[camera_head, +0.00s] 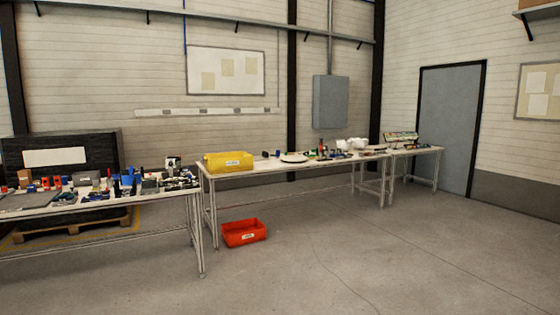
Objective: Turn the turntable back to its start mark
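A flat white disc (294,158), which looks like the turntable, lies on the middle workbench, right of the yellow bin. It is far off and small, and I cannot make out a start mark on it. White rounded shapes (357,143), possibly helmet shells, stand further right on the same run of benches. My gripper and arm are not in view.
A yellow bin (229,162) stands on the middle bench (262,169). A red bin (244,232) sits on the floor below. A cluttered bench (100,201) stands at left. The concrete floor (400,255) at centre and right is clear.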

